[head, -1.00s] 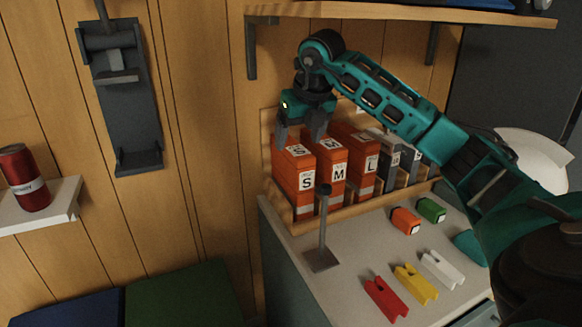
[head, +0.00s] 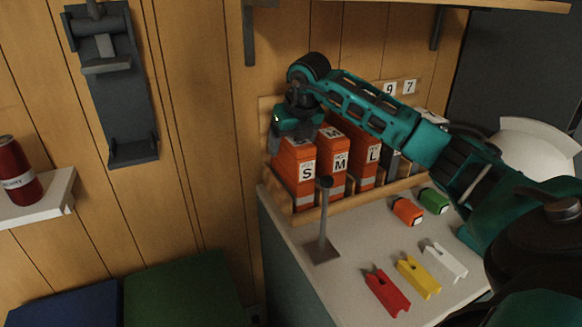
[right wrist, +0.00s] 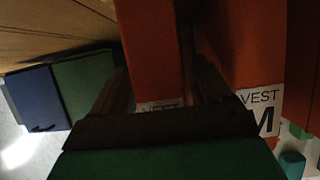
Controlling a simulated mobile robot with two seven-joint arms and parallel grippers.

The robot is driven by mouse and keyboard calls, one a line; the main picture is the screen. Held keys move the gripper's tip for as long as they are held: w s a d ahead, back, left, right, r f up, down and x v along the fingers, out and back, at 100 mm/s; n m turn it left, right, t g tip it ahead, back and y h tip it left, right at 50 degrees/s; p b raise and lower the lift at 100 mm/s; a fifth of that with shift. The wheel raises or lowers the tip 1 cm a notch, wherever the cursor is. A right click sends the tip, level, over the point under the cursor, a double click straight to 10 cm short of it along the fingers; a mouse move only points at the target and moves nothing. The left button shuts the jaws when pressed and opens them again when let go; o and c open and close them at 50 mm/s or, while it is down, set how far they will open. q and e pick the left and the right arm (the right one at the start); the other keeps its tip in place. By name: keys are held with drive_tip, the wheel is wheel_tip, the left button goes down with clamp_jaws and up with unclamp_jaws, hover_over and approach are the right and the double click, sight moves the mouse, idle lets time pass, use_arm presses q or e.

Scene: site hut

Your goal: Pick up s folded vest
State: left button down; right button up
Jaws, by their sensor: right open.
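The orange folded vest marked S (head: 296,180) stands upright at the left end of a wooden rack (head: 308,215) on the counter. My right gripper (head: 290,138) is over its top, pointing down. In the right wrist view the S vest (right wrist: 152,50) lies between the two open fingers (right wrist: 165,90), one on each side. I cannot tell whether either finger touches it. The vest marked M (head: 333,165) stands beside it and also shows in the right wrist view (right wrist: 245,45). The vest marked L (head: 364,160) is further right. My left gripper is not in view.
A grey post on a square base (head: 323,250) stands in front of the rack. Red (head: 387,292), yellow (head: 418,277) and white (head: 445,262) notched pieces, an orange block (head: 407,211) and a green block (head: 434,200) lie on the counter. A shelf (head: 430,5) overhangs the rack.

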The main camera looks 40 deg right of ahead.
drive_tip(key=shift+f, duration=0.25)
idle(0.5)
clamp_jaws()
idle(0.8)
